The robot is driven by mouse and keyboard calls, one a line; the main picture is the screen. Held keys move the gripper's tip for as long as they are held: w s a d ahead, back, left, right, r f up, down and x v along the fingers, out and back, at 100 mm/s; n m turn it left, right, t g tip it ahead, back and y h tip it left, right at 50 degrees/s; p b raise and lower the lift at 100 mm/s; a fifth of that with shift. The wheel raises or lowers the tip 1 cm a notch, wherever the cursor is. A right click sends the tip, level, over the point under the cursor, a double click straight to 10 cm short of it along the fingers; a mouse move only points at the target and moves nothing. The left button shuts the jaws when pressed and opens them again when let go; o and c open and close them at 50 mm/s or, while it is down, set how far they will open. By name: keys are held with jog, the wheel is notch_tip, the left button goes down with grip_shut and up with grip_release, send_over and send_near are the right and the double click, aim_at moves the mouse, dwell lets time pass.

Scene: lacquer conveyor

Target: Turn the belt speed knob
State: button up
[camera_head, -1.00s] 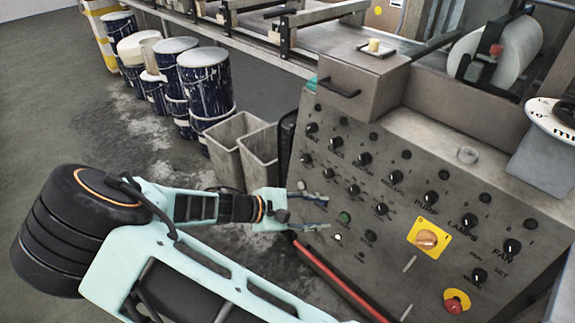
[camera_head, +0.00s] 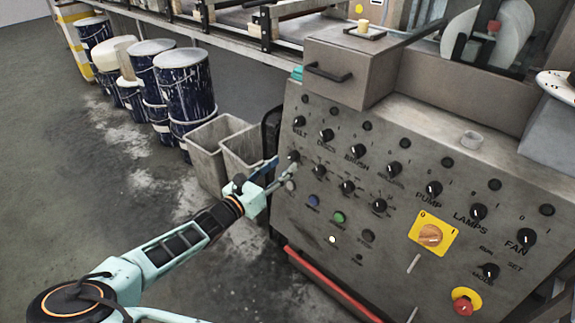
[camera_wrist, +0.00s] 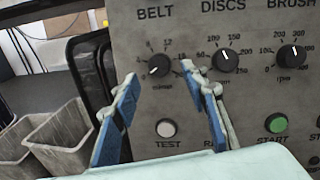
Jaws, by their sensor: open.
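The belt speed knob (camera_wrist: 159,67) is a small black knob with a white pointer, under the word BELT on the grey control panel (camera_head: 290,215). Its pointer slants to the lower left, near the low end of a dial reading up to 16. In the head view the knob (camera_head: 293,156) sits at the left end of the second row. My gripper (camera_wrist: 159,74) is open, with its blue-and-pale fingertips left and right of the knob in the wrist view. In the head view my gripper (camera_head: 281,167) is just below and left of the knob. I cannot tell whether they touch.
The DISCS knob (camera_wrist: 225,60) is close to the right finger. A white TEST button (camera_wrist: 166,128) and a green START button (camera_wrist: 277,123) lie below. Grey bins (camera_head: 205,150) stand left of the panel. A red emergency button (camera_head: 465,303) is low at right.

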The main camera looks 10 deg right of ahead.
aim_at(291, 158)
jog(key=shift+b+x, duration=0.3)
jog(key=shift+x, duration=1.45)
grip_shut()
jog(key=shift+m, duration=0.4)
jog(key=m+h+p, duration=0.1)
jog(key=m+p, duration=0.1)
jog(key=m, duration=0.2)
jog(key=shift+w+g, duration=0.15)
jog(key=shift+g, duration=0.25)
jog(key=m, duration=0.3)
jog(key=m+g, duration=0.1)
jog(key=m, duration=0.2)
jog(key=shift+w+a+m+h+p, duration=0.1)
jog(key=shift+a+m+h+p, duration=0.1)
jog(key=shift+m+h+p, duration=0.15)
jog(key=shift+g, duration=0.4)
